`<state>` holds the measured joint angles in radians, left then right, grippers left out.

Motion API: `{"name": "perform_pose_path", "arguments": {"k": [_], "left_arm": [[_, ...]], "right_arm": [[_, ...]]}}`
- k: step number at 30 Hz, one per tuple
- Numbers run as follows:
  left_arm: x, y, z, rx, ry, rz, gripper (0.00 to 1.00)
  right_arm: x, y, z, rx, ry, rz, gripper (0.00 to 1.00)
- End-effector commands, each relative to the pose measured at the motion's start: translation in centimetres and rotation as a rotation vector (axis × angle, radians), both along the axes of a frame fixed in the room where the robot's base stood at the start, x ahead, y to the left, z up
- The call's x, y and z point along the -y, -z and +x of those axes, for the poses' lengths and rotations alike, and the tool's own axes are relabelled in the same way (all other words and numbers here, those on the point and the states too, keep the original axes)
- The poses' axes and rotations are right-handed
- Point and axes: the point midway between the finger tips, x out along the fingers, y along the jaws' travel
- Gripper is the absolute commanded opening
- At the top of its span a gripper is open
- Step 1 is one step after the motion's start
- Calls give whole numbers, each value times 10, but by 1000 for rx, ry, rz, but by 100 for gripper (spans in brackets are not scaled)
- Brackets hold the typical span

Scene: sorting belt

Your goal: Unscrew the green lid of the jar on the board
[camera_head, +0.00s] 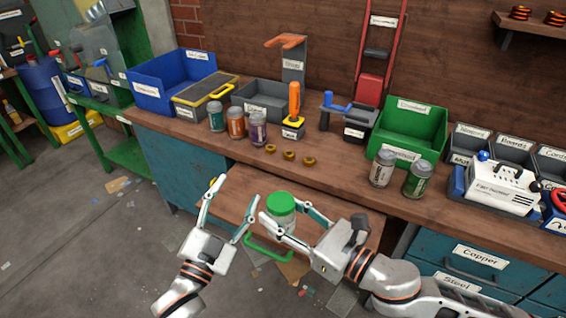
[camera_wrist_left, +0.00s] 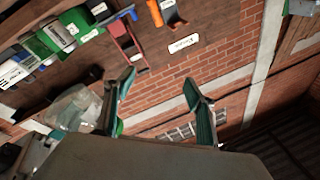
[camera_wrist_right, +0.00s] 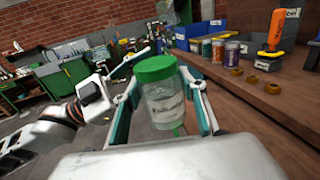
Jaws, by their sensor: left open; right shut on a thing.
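The clear jar (camera_head: 279,226) with its green lid (camera_head: 281,203) stands upright in front of the bench, over the brown board (camera_head: 330,226). I cannot tell whether its base touches the board. The lid sits on the jar's top. My right gripper (camera_head: 270,212) is shut on the jar, one finger on each side. The right wrist view shows the jar (camera_wrist_right: 165,101) between the fingers, below the lid (camera_wrist_right: 155,68). My left gripper (camera_head: 238,190) is open and empty, just left of the jar. In the left wrist view, nothing lies between its fingers (camera_wrist_left: 158,88).
A green handle (camera_head: 266,250) shows below the jar. Several cans stand on the bench, including an orange one (camera_head: 236,122), with brass rings (camera_head: 289,155) nearby. A blue bin (camera_head: 172,82) and a green bin (camera_head: 410,130) stand farther back. Floor lies open to the left.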

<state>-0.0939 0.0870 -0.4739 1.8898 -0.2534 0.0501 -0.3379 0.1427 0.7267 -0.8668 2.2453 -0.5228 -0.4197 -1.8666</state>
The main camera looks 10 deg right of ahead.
Motion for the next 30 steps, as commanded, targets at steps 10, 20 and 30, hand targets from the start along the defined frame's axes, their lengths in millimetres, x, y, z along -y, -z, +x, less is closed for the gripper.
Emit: {"name": "perform_pose_path", "arguments": {"k": [10,20,30], "left_arm": [[75,-140,-3,453,113,91,55],[161,-240,-69,992,239,249,55],[237,-273,-178,1670,401,431,55]], "right_arm": [[0,-1,0,1,0,1,0],[0,-1,0,1,0,1,0],[0,-1,0,1,0,1,0]]}}
